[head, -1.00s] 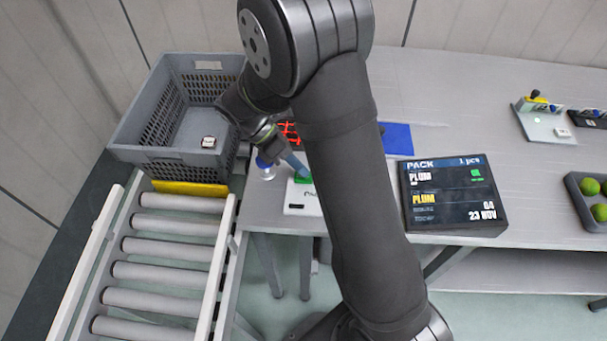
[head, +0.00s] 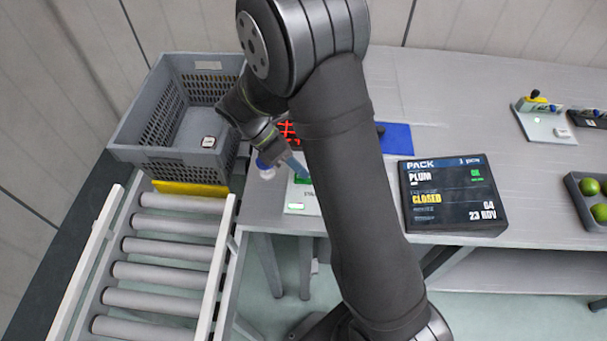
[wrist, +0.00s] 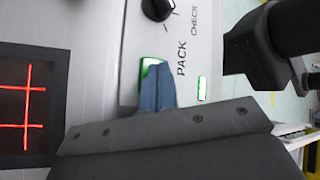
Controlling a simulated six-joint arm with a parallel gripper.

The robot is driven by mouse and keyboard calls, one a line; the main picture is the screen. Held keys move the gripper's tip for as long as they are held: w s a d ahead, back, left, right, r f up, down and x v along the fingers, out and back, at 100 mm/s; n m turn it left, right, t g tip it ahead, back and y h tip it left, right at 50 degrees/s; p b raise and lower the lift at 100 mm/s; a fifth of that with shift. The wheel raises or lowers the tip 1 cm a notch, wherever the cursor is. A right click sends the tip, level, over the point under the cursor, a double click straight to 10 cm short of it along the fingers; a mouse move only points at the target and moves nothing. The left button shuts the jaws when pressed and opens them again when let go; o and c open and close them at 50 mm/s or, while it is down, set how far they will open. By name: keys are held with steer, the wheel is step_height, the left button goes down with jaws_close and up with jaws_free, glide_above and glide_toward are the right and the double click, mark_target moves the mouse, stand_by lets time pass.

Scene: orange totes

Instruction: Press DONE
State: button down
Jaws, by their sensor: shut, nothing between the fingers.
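A white control box (head: 301,202) stands at the table's left front, partly hidden behind my arm. Its green button (head: 302,181) also shows lit in the wrist view (wrist: 152,66). The box carries the words PACK and CHECK and a black knob (wrist: 157,8); I cannot read DONE on it. A small indicator (wrist: 202,89) on it glows green. My gripper (head: 298,170) is shut and empty; its blue fingers (wrist: 157,88) overlap the green button and appear to touch it. I cannot tell how far the button is pressed.
A display (head: 452,196) right of my arm reads PACK, PLUM, CLOSED. A grey crate (head: 140,153) with a small white item (head: 208,142) stands at the left behind a roller conveyor (head: 165,246). A red-lit grid panel (wrist: 27,104) lies beside the box. A tray (head: 578,203) holds green fruit.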

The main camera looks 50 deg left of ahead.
stand_by(0.5)
steer(key=shift+r, duration=0.85)
steer(key=shift+r, duration=2.5)
step_height(320, 180, up, 4)
steer(key=shift+f, duration=0.1)
